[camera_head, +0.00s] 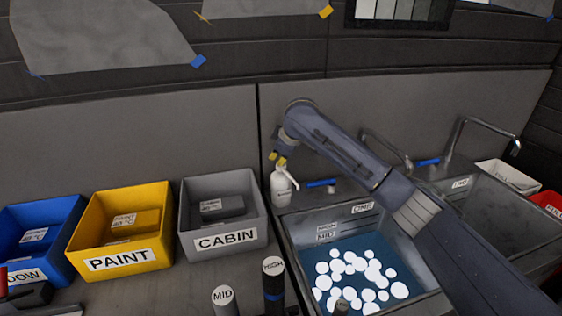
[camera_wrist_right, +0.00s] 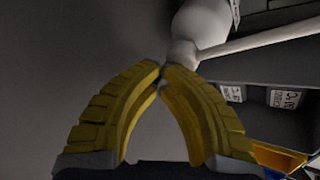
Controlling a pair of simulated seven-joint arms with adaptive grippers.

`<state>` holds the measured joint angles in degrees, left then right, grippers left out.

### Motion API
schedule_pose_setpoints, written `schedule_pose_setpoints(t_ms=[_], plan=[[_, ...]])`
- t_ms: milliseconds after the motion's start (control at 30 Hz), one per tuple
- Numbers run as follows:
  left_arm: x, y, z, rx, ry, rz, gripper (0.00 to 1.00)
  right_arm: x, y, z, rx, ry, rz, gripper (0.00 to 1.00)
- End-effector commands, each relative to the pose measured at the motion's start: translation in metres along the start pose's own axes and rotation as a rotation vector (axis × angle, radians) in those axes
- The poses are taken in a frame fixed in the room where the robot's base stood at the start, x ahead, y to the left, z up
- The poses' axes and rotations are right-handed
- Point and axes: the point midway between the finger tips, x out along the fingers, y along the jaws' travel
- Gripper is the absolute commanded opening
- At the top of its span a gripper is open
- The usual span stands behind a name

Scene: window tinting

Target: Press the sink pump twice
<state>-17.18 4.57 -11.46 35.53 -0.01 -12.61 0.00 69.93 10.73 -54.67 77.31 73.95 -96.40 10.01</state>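The sink pump is a white bottle (camera_head: 282,188) standing upright at the back left corner of the sink, below my right gripper. My right gripper (camera_head: 278,158) points down just over the top of the pump. In the right wrist view its yellow fingers (camera_wrist_right: 163,70) arch together and their tips meet, with nothing visible between them. The white pump head and spout (camera_wrist_right: 188,55) show just beyond the tips; I cannot tell whether they touch. My left gripper is not in view.
A sink basin (camera_head: 293,238) with blue water and white foam lies right of the pump, with a second basin beyond. A grey CABIN bin (camera_head: 189,245), yellow PAINT bin (camera_head: 76,262) and blue bin (camera_head: 72,212) stand left. MID (camera_head: 224,299) and HIGH (camera_head: 273,285) bottles stand in front.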

Motion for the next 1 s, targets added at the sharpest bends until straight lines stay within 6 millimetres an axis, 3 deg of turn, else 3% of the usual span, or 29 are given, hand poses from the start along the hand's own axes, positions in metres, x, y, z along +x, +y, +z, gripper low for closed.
schedule_pose_setpoints(t_ms=[1000], plan=[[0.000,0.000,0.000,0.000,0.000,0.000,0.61,-0.022,0.012,-0.012,0.000,-0.001,0.000,0.00]])
